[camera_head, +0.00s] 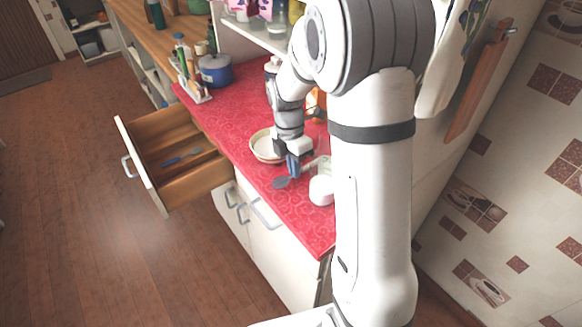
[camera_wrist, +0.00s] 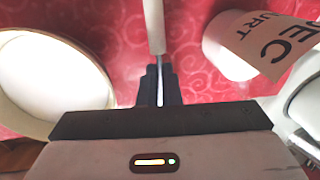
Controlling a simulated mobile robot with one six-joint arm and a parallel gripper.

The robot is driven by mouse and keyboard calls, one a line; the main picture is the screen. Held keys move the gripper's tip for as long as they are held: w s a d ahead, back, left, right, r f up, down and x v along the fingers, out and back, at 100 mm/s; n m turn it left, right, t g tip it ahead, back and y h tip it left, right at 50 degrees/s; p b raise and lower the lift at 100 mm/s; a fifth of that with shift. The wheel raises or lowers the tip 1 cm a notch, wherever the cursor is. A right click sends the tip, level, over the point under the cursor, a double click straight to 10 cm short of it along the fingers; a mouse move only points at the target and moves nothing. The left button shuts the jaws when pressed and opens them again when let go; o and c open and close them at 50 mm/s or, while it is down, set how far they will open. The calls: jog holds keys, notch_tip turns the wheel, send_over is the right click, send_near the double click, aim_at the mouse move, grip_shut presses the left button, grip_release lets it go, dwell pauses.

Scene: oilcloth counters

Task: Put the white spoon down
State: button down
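The white spoon has a white handle (camera_wrist: 153,25) and a thin metal neck. In the wrist view its neck runs between the two dark fingertips of my gripper (camera_wrist: 160,88), which are closed on it. In the head view my gripper (camera_head: 293,167) is low over the red counter, with the grey spoon bowl (camera_head: 281,183) showing to its lower left and the handle to its right. The spoon bowl is hidden in the wrist view. I cannot tell whether the spoon touches the counter.
A cream bowl (camera_head: 262,148) stands left of my gripper. A white tub (camera_head: 321,191) stands to the right; its lettered side (camera_wrist: 272,48) shows in the wrist view. A blue pot (camera_head: 215,71) stands farther back. The red counter's front end is clear.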

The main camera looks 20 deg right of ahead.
jog(key=shift+f, duration=0.5)
jog(key=shift+f, duration=0.1)
jog(key=c, duration=1.6)
grip_release()
jog(key=r, duration=0.4)
jog(key=w+r, duration=0.1)
jog(key=r, duration=0.7)
jog(key=shift+w+a+r+b, duration=0.1)
jog(key=shift+w+a+b, duration=0.15)
jog(key=shift+a+b, duration=0.1)
